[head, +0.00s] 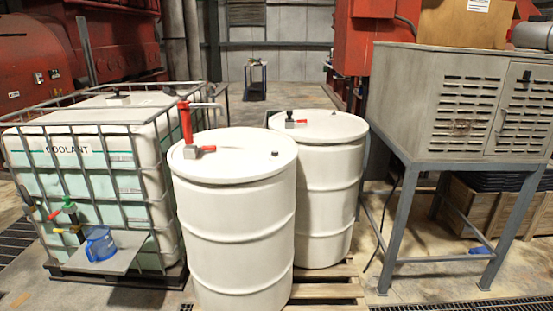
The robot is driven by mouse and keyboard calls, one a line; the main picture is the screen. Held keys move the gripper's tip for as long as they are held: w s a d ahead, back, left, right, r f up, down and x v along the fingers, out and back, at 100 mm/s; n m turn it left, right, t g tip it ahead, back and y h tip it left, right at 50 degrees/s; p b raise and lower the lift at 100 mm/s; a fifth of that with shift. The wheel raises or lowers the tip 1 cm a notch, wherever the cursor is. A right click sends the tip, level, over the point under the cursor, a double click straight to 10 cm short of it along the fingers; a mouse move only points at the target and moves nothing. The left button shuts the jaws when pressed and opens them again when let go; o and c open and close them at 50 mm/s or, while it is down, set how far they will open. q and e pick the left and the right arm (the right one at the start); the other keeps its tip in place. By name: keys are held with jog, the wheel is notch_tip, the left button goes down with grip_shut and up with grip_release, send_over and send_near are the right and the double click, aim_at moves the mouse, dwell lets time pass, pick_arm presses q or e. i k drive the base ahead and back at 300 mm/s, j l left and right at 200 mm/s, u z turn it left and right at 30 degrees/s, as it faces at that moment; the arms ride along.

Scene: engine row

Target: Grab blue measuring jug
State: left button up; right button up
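A translucent blue measuring jug (102,247) stands upright on a small grey shelf (125,256) at the front of the caged coolant tank, at the lower left in the head view. Its handle seems to be on its left side. A tap with a green part (69,207) is above and to the left of the jug. Whether the jug holds any liquid is too small to tell. Neither of my grippers shows in this view.
The white coolant tank (60,149) sits in a grey metal cage. Two white drums (240,235) (330,200) stand on a wooden pallet (325,292) to its right. A grey vented cabinet (460,105) on legs is at the right.

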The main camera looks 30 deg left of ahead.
aim_at(98, 246)
jog(key=u, duration=2.3)
jog(key=i, duration=0.1)
